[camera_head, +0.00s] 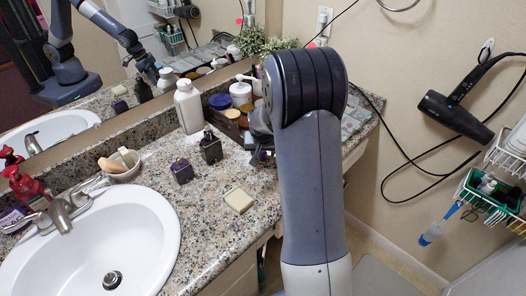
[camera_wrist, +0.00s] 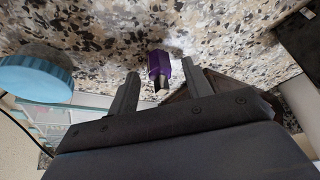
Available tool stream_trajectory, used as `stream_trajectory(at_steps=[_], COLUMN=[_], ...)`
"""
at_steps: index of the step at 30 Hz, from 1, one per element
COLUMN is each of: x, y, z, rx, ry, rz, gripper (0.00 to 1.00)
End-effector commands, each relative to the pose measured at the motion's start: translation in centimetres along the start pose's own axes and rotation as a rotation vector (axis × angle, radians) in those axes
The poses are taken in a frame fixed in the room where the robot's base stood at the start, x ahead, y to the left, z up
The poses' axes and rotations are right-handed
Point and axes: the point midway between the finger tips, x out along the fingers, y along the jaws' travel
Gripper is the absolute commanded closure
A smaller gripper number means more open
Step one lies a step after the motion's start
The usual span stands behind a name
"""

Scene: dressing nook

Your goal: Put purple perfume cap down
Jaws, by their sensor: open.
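The purple perfume cap (camera_wrist: 160,64) shows in the wrist view against the speckled granite, in the gap between my fingertips. A small dark purple patch by my gripper, partly behind my arm, shows in the head view (camera_head: 262,157). My gripper (camera_wrist: 160,72) is open, with one finger on each side of the cap and gaps beside it. I cannot tell whether the cap rests on the counter. In the head view my gripper is mostly hidden by my arm.
On the granite counter (camera_head: 215,205) stand a purple perfume bottle (camera_head: 181,171), a dark bottle (camera_head: 211,147), a white bottle (camera_head: 188,106) and a pale soap block (camera_head: 239,200). The sink (camera_head: 85,250) is at left. A teal-lidded jar (camera_wrist: 38,76) is left in the wrist view.

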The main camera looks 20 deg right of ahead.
Motion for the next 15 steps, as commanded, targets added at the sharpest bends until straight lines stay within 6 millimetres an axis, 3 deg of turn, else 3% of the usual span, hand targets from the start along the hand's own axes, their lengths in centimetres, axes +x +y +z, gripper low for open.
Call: stream_trajectory(at_steps=[8,15], x=[-0.8,-5.1], y=[0.0,-0.1], z=[-0.2,-0.3], rx=[0.0,0.0], ry=[0.002,0.005], rz=[0.0,-0.002], gripper=[0.53,0.53])
